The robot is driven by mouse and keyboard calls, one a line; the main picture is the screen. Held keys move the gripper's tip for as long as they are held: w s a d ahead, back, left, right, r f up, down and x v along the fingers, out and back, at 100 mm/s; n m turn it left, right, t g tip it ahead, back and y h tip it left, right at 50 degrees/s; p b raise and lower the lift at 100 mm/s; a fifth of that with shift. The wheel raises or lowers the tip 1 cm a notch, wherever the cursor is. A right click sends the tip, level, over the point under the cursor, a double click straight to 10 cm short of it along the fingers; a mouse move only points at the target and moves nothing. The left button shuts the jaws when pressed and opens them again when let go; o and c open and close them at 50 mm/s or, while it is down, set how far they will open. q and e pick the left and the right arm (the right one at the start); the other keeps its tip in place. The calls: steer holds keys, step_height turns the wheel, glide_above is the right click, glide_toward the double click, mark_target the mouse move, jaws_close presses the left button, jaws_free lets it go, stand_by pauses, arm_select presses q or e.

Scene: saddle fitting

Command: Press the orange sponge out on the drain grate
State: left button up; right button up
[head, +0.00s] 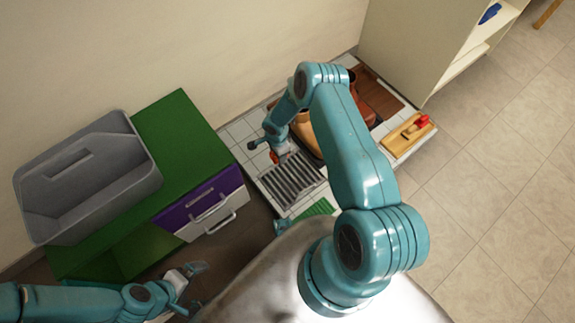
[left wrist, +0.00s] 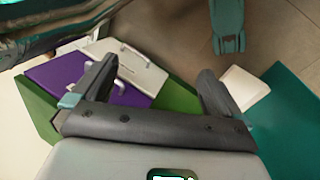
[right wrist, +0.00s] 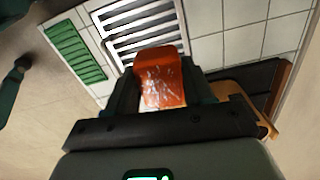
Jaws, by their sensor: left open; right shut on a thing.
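The orange sponge (right wrist: 160,82) is in my right gripper (right wrist: 160,92), which is shut on it; pale streaks show on its face. In the head view a bit of the sponge (head: 274,157) shows beside the right gripper (head: 283,150), at the far end of the drain grate. The drain grate (head: 292,178) is a panel of dark slots set in the white tiled counter; it also shows in the right wrist view (right wrist: 140,30) just beyond the sponge. I cannot tell whether sponge and grate touch. My left gripper (head: 195,284) is open and empty, low at the left; its fingers also show in the left wrist view (left wrist: 155,95).
A green ribbed pad (head: 318,209) lies at the counter's near end. A brown saddle (head: 365,108) and a yellow board with a red item (head: 408,134) lie farther right. A green cabinet (head: 175,125) with purple and white drawers carries a grey tub (head: 90,165) at left.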

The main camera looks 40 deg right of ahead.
steer(key=d+f+m+b, duration=0.1)
steer(key=f, duration=0.2)
steer(key=s+d+f+m+b, duration=0.1)
steer(key=f+m, duration=0.1)
steer(key=f, duration=0.2)
steer(key=s+d+f+m+b, duration=0.1)
steer(key=f, duration=0.2)
steer(key=shift+s+f+m, duration=0.1)
steer(key=shift+f+m, duration=0.1)
steer(key=shift+m, duration=0.1)
step_height(320, 180, down, 6)
steer(key=b, duration=0.6)
steer(key=shift+r, duration=0.15)
arm_select(q)
step_height(320, 180, down, 10)
steer(key=a, duration=0.1)
steer(key=shift+w+f+n+t, duration=0.15)
steer(key=shift+w+n+t, duration=0.15)
steer(key=shift+w, duration=0.1)
arm_select(e)
steer(key=shift+r, duration=0.1)
arm_select(q)
steer(key=shift+f+b, duration=0.35)
steer(key=shift+b, duration=0.05)
arm_select(e)
steer(key=shift+f, duration=0.55)
arm_select(q)
steer(key=shift+r, duration=0.1)
arm_select(e)
steer(key=shift+f, duration=0.1)
